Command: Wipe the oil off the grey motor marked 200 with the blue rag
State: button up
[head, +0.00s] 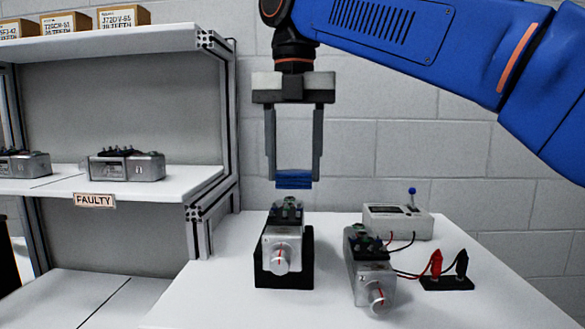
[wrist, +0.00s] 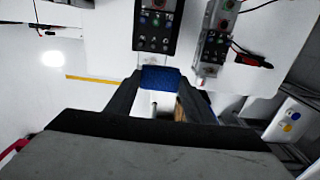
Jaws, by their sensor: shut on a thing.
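My gripper (head: 294,172) hangs above the table, shut on the folded blue rag (head: 294,181). The rag also shows between the fingertips in the wrist view (wrist: 160,78). Below it, a grey motor (head: 283,240) with a red-marked dial sits in a black cradle (head: 300,274). There is a gap between the rag and this motor. A second grey motor (head: 371,275) with a similar dial stands to the right on the bare table. I cannot read a 200 on either motor, and I cannot make out oil on them.
A white tester (head: 398,222) with a blue-topped lever stands behind the right motor. Red and black clips (head: 447,268) on a black base lie at right, joined by wires. A shelf marked FAULTY (head: 95,200) at left holds more grey motors (head: 127,165).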

jog(key=shift+f, duration=0.1)
dwell(0.4)
jog(key=shift+s+a+f, duration=0.1)
jog(key=shift+a+f, duration=0.25)
jog(key=shift+f, duration=0.5)
jog(key=shift+w+a+f, duration=0.1)
jog(key=shift+a+f, duration=0.2)
jog(key=shift+f, duration=0.5)
jog(key=shift+s+a+f, duration=0.1)
jog(key=shift+a+f, duration=0.25)
jog(key=shift+f, duration=0.5)
